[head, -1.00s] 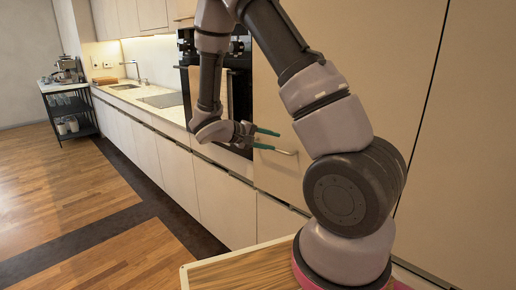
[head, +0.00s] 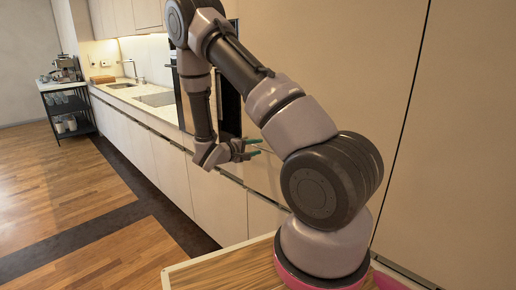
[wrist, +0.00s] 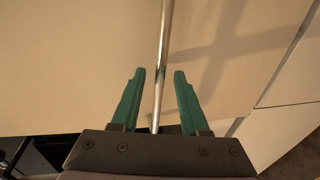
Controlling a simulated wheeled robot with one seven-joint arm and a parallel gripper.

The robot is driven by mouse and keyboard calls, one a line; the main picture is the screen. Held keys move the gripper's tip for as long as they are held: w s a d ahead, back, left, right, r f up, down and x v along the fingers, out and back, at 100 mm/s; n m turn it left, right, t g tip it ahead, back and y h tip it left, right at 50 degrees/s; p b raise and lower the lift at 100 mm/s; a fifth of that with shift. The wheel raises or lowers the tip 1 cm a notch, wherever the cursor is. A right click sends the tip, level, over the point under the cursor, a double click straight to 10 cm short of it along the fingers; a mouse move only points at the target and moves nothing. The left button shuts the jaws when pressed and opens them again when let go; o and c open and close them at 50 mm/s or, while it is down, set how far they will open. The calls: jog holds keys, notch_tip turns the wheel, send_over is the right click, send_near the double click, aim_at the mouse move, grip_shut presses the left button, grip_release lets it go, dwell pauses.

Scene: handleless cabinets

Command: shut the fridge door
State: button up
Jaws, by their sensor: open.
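A tall cream panel (head: 335,60), which appears to be the fridge door, stands behind my arm in the head view. Whether it is ajar or flush is hard to tell. My gripper (head: 258,147) is in front of its lower left part, fingers pointing right. In the wrist view, my gripper (wrist: 160,74) is open, with two green fingers. A thin metal bar handle (wrist: 163,45) runs between them, with a gap on each side. The pale panel surface (wrist: 90,60) lies behind the bar. In the head view the handle is hard to make out near the fingers.
A counter (head: 150,98) with low cabinets runs away to the left of my gripper. A black oven (head: 230,105) is just behind the arm. A black trolley (head: 66,100) stands far left. The wooden floor (head: 60,190) at left is clear.

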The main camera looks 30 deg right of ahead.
jog(key=shift+w+d+f, duration=0.1)
jog(key=shift+w+d, duration=0.1)
jog(key=shift+d, duration=0.4)
grip_shut()
dwell(1.1)
